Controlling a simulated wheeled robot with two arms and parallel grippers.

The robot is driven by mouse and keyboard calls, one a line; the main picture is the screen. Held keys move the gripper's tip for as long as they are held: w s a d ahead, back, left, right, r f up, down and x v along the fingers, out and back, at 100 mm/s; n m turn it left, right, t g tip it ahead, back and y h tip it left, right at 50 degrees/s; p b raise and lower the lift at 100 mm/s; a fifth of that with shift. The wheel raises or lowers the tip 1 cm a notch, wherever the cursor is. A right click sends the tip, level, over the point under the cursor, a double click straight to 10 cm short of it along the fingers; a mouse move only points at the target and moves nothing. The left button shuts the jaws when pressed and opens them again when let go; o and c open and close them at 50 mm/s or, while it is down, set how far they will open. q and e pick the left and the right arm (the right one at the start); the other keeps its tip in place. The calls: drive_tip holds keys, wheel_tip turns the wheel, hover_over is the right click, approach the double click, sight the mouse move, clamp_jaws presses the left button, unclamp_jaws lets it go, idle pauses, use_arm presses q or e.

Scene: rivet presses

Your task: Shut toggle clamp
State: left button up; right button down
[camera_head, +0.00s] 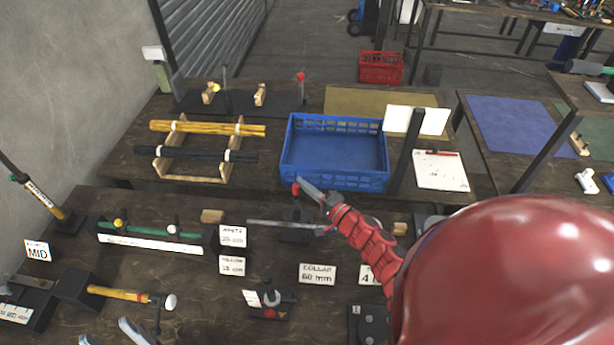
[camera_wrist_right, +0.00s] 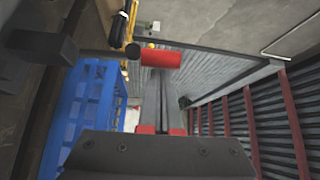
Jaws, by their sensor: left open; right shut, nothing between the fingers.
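The toggle clamp's red-tipped handle (camera_head: 296,188) stands upright at the middle of the near bench, above a dark block (camera_head: 297,232). A grey rod (camera_head: 270,223) lies across that block. My right gripper (camera_head: 303,186) is shut and empty, its tips right beside the red tip. In the right wrist view, the red grip (camera_wrist_right: 160,60) lies crosswise at the ends of the shut fingers (camera_wrist_right: 158,76); I cannot tell whether they touch. My left gripper (camera_head: 112,336) is open, only its fingertips showing at the bottom left. My right arm hides part of the bench.
A blue crate (camera_head: 335,184) stands just behind the handle and also shows in the right wrist view (camera_wrist_right: 82,120). A wooden rack with yellow and black rods (camera_head: 207,128) stands left of it. Label cards (camera_head: 318,274) and a yellow-handled tool (camera_head: 118,293) occupy the near bench.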

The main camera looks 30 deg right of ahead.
drive_tip(key=shift+s+a, duration=0.2)
drive_tip(key=shift+a, duration=0.05)
drive_tip(key=shift+s, duration=0.1)
drive_tip(key=shift+s+a+n+y+b, duration=0.15)
drive_tip(key=shift+n+y+b, duration=0.15)
drive_tip(key=shift+b, duration=0.05)
drive_tip(key=shift+t, duration=0.3)
drive_tip(key=shift+s+a+f+n+t+y+b, duration=0.1)
drive_tip(key=shift+s+a+f+n+t+b, duration=0.1)
drive_tip(key=shift+s+a+f+n+b, duration=0.3)
drive_tip(key=shift+s+a+f+n+t+y+b, duration=0.15)
drive_tip(key=shift+s+a+n+t, duration=0.1)
drive_tip(key=shift+s+a, duration=0.45)
drive_tip(key=shift+s+a+f+n+t+y+b, duration=0.1)
drive_tip(key=shift+s+a+f+n+t+b, duration=0.2)
drive_tip(key=shift+s, duration=0.55)
drive_tip(key=shift+s+g, duration=0.1)
drive_tip(key=shift+g, duration=0.15)
